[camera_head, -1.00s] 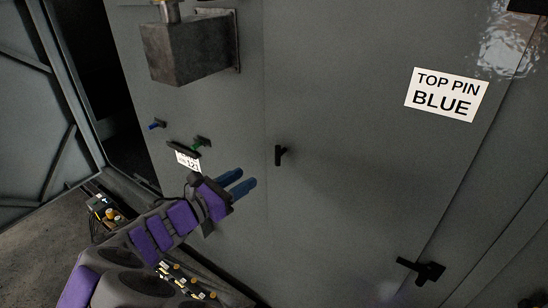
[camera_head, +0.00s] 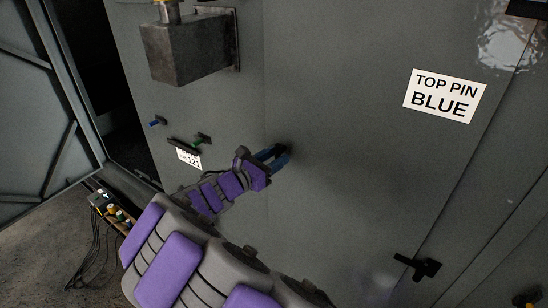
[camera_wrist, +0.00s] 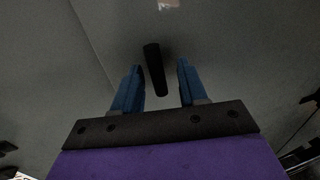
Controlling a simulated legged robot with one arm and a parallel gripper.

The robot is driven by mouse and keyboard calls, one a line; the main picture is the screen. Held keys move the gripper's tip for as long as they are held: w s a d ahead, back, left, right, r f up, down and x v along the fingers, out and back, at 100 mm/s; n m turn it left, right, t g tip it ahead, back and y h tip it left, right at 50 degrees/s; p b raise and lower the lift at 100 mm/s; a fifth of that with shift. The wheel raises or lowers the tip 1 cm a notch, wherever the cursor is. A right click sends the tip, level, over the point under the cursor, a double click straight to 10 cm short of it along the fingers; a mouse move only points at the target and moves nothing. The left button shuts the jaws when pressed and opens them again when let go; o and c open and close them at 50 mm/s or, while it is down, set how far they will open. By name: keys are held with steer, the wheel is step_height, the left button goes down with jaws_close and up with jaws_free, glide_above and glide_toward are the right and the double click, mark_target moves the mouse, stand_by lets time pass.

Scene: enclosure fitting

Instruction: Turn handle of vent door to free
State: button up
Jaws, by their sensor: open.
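The black handle (camera_wrist: 155,70) on the grey vent door (camera_head: 350,120) shows in the wrist view as a short dark bar, nearly upright and slightly tilted. My gripper (camera_wrist: 160,80) is open, with one blue finger on each side of the handle's lower part. I see a gap between the handle and each finger. In the head view my gripper (camera_head: 279,153) is at the handle, and its fingers hide most of it.
A second black handle (camera_head: 417,267) is at the lower right. A white sign (camera_head: 445,96) reads "TOP PIN BLUE". A grey box (camera_head: 188,50) juts out at upper left.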

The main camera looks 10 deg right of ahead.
steer(key=shift+a, duration=0.5)
steer(key=shift+c, duration=0.6)
steer(key=shift+a, duration=0.35)
steer(key=c, duration=0.3)
steer(key=shift+s+d+r, duration=0.1)
steer(key=shift+s+d, duration=0.05)
steer(key=shift+d, duration=0.25)
jaws_close()
